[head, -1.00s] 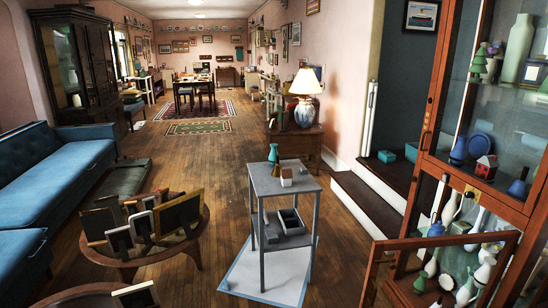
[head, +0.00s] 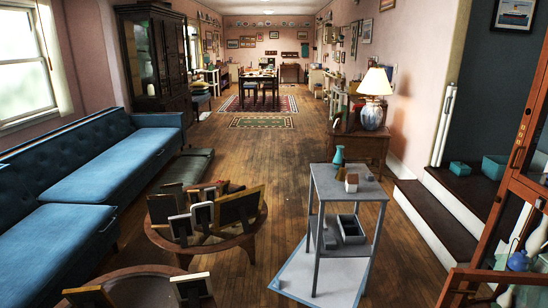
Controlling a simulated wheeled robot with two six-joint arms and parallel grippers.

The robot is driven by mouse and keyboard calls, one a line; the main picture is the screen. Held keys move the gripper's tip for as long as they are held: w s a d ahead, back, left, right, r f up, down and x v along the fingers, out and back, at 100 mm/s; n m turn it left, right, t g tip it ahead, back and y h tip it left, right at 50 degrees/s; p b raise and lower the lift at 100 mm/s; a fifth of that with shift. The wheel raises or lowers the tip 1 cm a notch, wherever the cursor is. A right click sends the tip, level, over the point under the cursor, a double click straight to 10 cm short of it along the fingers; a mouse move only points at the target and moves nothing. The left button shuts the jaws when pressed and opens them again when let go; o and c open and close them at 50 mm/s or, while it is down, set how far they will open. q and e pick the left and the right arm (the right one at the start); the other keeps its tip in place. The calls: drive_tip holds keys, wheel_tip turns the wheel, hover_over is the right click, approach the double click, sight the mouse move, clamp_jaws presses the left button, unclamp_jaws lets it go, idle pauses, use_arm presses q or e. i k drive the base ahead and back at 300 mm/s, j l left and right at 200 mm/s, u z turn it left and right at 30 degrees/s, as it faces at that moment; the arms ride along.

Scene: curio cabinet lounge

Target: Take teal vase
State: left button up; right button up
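Neither of my grippers shows in the head view, so nothing of mine is near or touching the vase.
A small brown-and-white block (head: 351,182) stands on the grey table, and a grey bin (head: 351,229) on its lower shelf. A round table with picture frames (head: 240,207) is left of it. An open cabinet door (head: 480,285) is at right. Wooden floor (head: 235,165) lies clear behind.

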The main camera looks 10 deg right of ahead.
sight(338, 156)
drive_tip(key=u, duration=0.4)
drive_tip(key=i+l+u, duration=0.1)
drive_tip(key=u, duration=0.3)
drive_tip(key=l+u, duration=0.2)
drive_tip(key=u, duration=0.2)
drive_tip(key=l+u, duration=0.1)
drive_tip(key=u, duration=0.3)
drive_tip(key=i+l+u, duration=0.1)
drive_tip(key=l+u, duration=0.25)
drive_tip(key=l, duration=0.6)
drive_tip(key=l+u, duration=0.35)
drive_tip(key=l, duration=0.55)
drive_tip(key=l+z, duration=0.2)
drive_tip(key=l, duration=0.45)
drive_tip(key=l+z, duration=0.2)
drive_tip(key=l, duration=0.45)
drive_tip(key=i+l+z, duration=0.2)
drive_tip(key=l, duration=0.45)
drive_tip(key=l+z, duration=0.1)
drive_tip(key=z, duration=0.3)
drive_tip(key=l+z, duration=0.15)
drive_tip(key=z, duration=0.3)
drive_tip(key=l+z, duration=0.1)
drive_tip(key=z, duration=0.3)
drive_tip(key=i+z, duration=0.1)
drive_tip(key=z, duration=0.3)
